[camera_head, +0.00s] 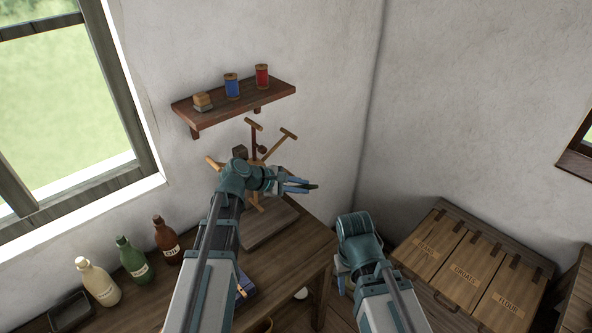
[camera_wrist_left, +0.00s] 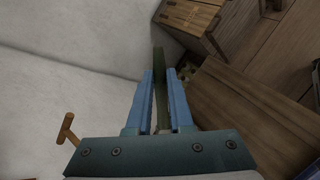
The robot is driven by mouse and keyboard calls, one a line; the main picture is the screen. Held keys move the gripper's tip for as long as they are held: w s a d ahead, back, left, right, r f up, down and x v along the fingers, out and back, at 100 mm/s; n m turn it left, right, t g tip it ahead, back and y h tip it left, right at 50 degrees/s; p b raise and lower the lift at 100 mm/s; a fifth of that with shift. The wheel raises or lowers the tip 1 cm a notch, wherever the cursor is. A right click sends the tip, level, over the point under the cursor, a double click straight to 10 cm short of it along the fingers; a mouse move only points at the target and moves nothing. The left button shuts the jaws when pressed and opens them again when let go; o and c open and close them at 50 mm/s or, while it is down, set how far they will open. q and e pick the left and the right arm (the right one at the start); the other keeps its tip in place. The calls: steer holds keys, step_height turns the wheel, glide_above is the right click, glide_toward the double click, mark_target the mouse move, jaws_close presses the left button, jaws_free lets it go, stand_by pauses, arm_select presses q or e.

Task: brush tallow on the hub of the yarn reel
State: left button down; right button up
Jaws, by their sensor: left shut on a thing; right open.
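The yarn reel (camera_head: 254,146), with wooden arms ending in crossbars, stands on the table against the wall; my left arm hides much of it, including most of its middle. One crossbar shows in the left wrist view (camera_wrist_left: 66,130). My left gripper (camera_head: 300,186) is in front of the reel, to the right of its middle. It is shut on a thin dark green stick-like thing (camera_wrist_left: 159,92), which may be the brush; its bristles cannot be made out. My right gripper (camera_head: 344,284) is open, low beside the table's right edge, partly hidden by its own wrist. I cannot make out the tallow.
A wall shelf (camera_head: 240,97) above the reel holds a blue spool (camera_head: 231,87), a red spool (camera_head: 262,77) and a small block (camera_head: 203,102). Three bottles (camera_head: 124,256) stand on the table (camera_head: 296,262) at left. Labelled wooden bins (camera_head: 465,270) stand at right.

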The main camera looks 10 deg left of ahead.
arm_select(q)
steer(key=shift+a+r+y, duration=0.25)
steer(key=shift+a+y, duration=0.05)
steer(key=shift+a, duration=0.45)
steer(key=shift+a, duration=0.1)
steer(key=shift+w+a, duration=0.9)
steer(key=shift+a, duration=0.25)
steer(key=shift+w+a, duration=0.9)
steer(key=shift+a, duration=0.2)
steer(key=shift+w+a, duration=0.4)
steer(key=shift+a, duration=0.1)
steer(key=w+d, duration=0.2)
steer(key=w, duration=0.1)
steer(key=shift+w+d+f, duration=0.1)
steer(key=shift+d+f, duration=0.1)
